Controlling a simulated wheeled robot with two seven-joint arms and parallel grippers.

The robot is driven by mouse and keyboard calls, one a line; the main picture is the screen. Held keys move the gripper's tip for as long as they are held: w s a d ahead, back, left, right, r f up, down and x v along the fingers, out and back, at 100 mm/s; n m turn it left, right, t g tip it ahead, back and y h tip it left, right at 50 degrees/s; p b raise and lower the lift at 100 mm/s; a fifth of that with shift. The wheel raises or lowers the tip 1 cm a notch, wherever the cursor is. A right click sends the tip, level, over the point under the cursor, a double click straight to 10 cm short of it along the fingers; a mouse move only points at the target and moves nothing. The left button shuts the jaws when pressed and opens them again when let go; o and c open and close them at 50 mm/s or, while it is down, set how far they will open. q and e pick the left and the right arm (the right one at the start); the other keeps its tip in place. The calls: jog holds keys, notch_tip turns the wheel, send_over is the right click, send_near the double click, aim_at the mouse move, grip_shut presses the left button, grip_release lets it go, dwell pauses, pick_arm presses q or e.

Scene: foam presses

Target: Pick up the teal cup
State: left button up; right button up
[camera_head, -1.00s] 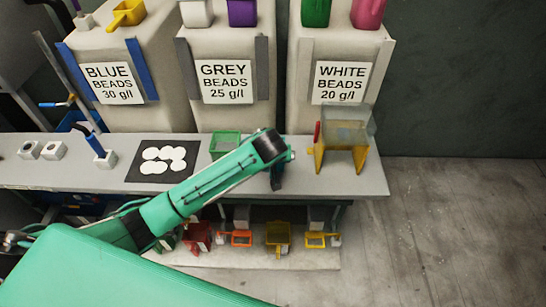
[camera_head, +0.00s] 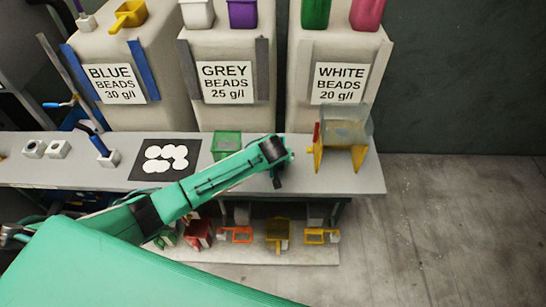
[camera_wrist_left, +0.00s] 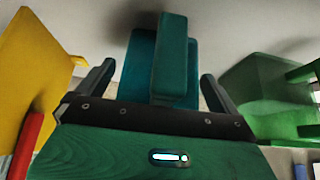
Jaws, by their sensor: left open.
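The teal cup (camera_wrist_left: 142,50) is in the upper middle of the left wrist view, with its upright teal handle (camera_wrist_left: 175,60) towards the camera. My left gripper (camera_wrist_left: 158,85) is open, with one dark finger on each side of the handle and a gap on both sides. In the head view my left gripper (camera_head: 277,178) points down over the grey bench, and I cannot make out the teal cup there behind my arm. My right gripper is in neither view.
A green container (camera_head: 227,144) stands left of the gripper on the bench (camera_head: 370,183), and a yellow stand with a clear hopper (camera_head: 345,130) stands right. Both flank it closely in the wrist view. Large bead bins stand behind. Several coloured scoops sit on a lower shelf.

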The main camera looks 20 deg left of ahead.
pick_arm(q)
jog(key=c, duration=1.1)
